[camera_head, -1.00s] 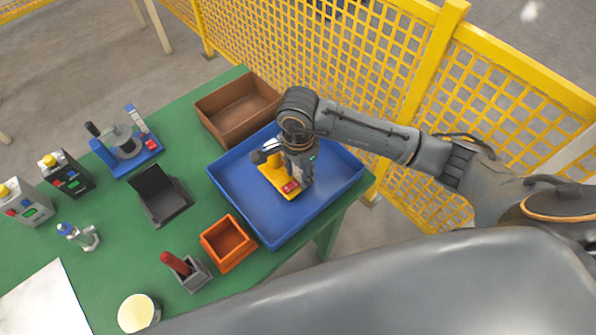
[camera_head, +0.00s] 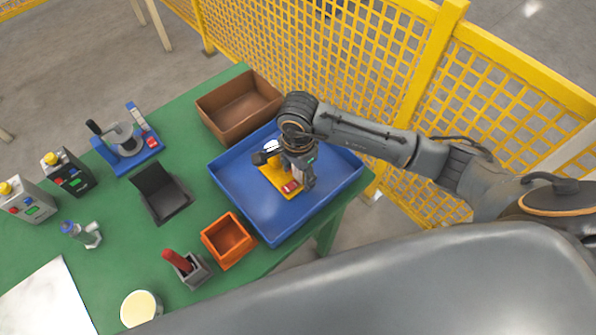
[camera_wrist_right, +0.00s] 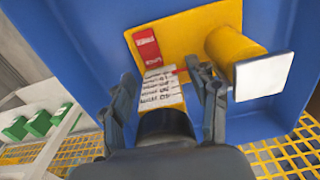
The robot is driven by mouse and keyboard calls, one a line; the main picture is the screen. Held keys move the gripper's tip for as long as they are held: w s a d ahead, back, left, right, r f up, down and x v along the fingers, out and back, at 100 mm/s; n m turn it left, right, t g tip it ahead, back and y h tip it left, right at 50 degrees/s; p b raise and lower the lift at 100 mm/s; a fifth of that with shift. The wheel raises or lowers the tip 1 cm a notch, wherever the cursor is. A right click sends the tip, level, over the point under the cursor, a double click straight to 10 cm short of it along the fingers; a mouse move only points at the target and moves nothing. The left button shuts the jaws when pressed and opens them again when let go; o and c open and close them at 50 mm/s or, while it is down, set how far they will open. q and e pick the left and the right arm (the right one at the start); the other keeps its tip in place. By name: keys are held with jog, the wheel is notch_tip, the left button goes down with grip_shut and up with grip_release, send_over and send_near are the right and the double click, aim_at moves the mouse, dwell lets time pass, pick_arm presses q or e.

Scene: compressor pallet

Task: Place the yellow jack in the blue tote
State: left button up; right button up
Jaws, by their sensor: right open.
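The yellow jack (camera_head: 272,175) lies inside the blue tote (camera_head: 240,210), on its floor. In the right wrist view the jack (camera_wrist_right: 232,48) shows a flat yellow base with a red label, a white printed patch and a yellow cylinder ending in a white plate. My right gripper (camera_head: 296,178) is over the jack in the tote and partly hides it. In the right wrist view the gripper (camera_wrist_right: 165,98) has its two fingers apart, with the white patch showing between them. I cannot tell whether the fingers touch the jack. My left gripper is not in view.
A brown bin (camera_head: 240,106) stands behind the tote and an orange bin (camera_head: 228,240) in front of it. A black holder (camera_head: 162,195) and a blue fixture (camera_head: 130,145) stand to the left on the green table (camera_head: 120,225). A yellow fence (camera_head: 400,85) runs behind.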

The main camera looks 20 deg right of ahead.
jog(key=shift+w+r+b, duration=0.1)
jog(key=shift+r+b, duration=0.2)
jog(key=shift+r, duration=0.25)
notch_tip(320, 180, up, 10)
jog(key=shift+f+b, duration=0.2)
jog(key=shift+b, duration=0.85)
jog(key=shift+r, duration=0.7)
jog(key=shift+s+f, duration=0.1)
jog(key=shift+s, duration=0.1)
